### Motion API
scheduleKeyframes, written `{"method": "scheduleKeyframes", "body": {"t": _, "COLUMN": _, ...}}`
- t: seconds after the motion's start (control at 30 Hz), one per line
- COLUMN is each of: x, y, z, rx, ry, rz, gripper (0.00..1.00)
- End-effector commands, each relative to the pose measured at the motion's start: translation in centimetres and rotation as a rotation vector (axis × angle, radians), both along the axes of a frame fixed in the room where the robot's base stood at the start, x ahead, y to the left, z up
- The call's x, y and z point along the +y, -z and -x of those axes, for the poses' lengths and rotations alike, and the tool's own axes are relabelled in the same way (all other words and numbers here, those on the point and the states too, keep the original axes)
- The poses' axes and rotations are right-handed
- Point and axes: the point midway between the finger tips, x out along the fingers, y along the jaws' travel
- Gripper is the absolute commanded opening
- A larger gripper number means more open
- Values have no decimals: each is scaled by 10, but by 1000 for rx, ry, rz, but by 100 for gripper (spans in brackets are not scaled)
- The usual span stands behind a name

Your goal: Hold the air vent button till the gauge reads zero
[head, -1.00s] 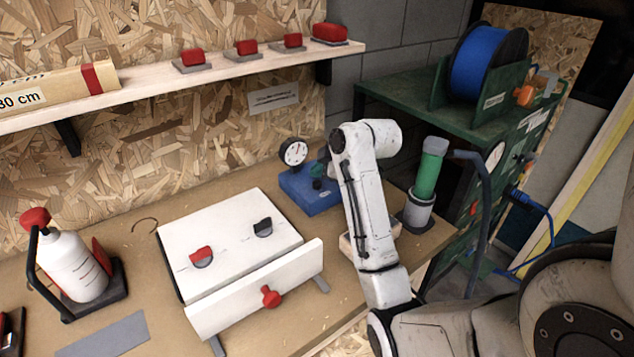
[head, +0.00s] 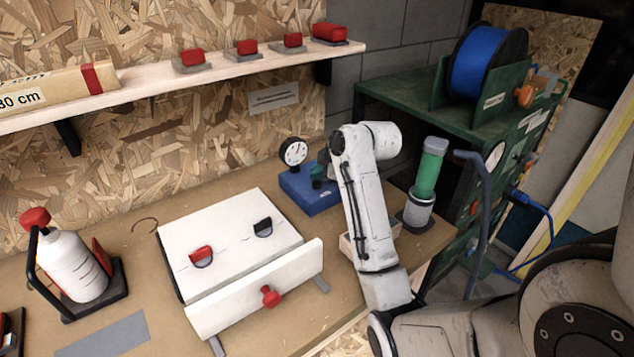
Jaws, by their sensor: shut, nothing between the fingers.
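A round white gauge (head: 294,152) with a dark rim stands at the back of a blue box (head: 310,192) on the bench. Its short red needle points up and slightly right; the scale is too small to read. A dark green knob-like part (head: 319,171) sits on the box beside the gauge, close to my arm. I cannot tell whether it is the air vent button. My white arm rises just right of the box and covers what is behind it. My gripper is hidden from this view, so its contact with the box cannot be seen.
A white panel (head: 223,228) with red and black knobs lies left of the box. A green-and-grey cylinder (head: 425,175) stands right of my arm. A green cart (head: 425,103) with a blue reel and another dial (head: 496,156) is farther right. A shelf (head: 140,91) hangs above.

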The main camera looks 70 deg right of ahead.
Motion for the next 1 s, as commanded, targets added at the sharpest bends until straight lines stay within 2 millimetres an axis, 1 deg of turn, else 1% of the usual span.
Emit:
{"method": "scheduleKeyframes", "body": {"t": 0.1, "x": 0, "y": 3, "z": 0, "rx": 0, "ry": 0, "rz": 0, "gripper": 0}}
{"method": "scheduleKeyframes", "body": {"t": 0.47, "x": 0, "y": 4, "z": 0, "rx": 0, "ry": 0, "rz": 0, "gripper": 0}}
{"method": "scheduleKeyframes", "body": {"t": 1.0, "x": 0, "y": 10, "z": 0, "rx": 0, "ry": 0, "rz": 0, "gripper": 0}}
